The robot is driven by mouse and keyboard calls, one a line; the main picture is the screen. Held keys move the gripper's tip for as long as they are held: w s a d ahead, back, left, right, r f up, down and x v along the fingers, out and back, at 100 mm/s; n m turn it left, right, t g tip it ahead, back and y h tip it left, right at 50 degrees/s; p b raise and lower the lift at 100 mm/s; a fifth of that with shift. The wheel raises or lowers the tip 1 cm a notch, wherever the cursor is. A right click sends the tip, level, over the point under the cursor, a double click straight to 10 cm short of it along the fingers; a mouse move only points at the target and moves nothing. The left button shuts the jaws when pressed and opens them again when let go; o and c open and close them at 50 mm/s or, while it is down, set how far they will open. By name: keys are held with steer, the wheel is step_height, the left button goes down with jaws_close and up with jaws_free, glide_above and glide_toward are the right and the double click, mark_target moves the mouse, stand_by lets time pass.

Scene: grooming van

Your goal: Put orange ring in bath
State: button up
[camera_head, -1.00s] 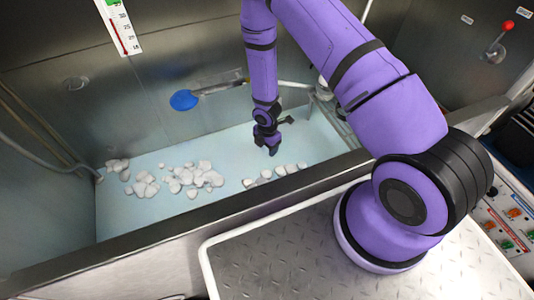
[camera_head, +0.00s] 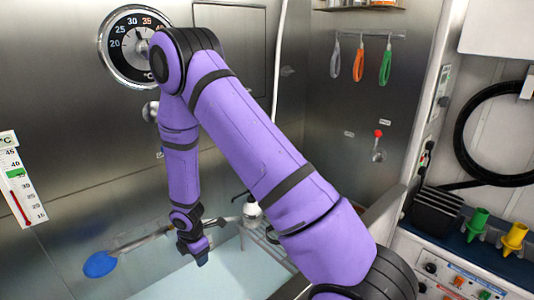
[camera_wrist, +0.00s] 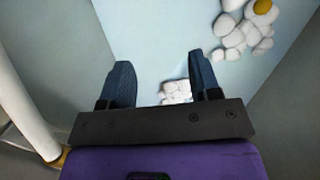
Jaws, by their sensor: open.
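An orange loop (camera_head: 359,62) hangs from a wall rail in the head view, between a grey loop and a green loop. I cannot tell whether it is the orange ring. The bath (camera_head: 215,278) is the pale blue basin at the lower left, and its floor shows in the wrist view (camera_wrist: 165,35). My gripper (camera_head: 197,254) hangs over the bath, well below and left of the orange loop. Fine detail at the fingertips is too small to tell in the head view.
White lumps (camera_wrist: 235,38) lie in the bath, with a yellow round thing (camera_wrist: 262,6) among them. A blue paddle-like thing (camera_head: 100,264) and a tap area with a bottle (camera_head: 253,212) are near my gripper. Green (camera_head: 478,222) and yellow (camera_head: 514,238) cones stand at right.

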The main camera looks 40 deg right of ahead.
steer(key=s+d+r+m+t, duration=0.1)
steer(key=s+r+m, duration=0.15)
steer(key=r, duration=0.75)
steer(key=s+d+r+m, duration=0.15)
steer(key=r+m, duration=0.25)
steer(key=r, duration=0.5)
steer(key=s+d+r+m+t, duration=0.1)
steer(key=r+m, duration=0.2)
steer(key=r, duration=0.7)
steer(key=s+r+m+t, duration=0.1)
steer(key=s+r+m, duration=0.4)
steer(key=s+r, duration=0.3)
steer(key=s+d+r+m+t, duration=0.1)
steer(key=s+r+m, duration=0.3)
steer(key=s, duration=1.1)
steer(key=shift+s+r+m+y, duration=0.25)
steer(key=shift+r+m+y, duration=0.1)
steer(key=shift+r, duration=1.5)
steer(key=shift+d, duration=0.1)
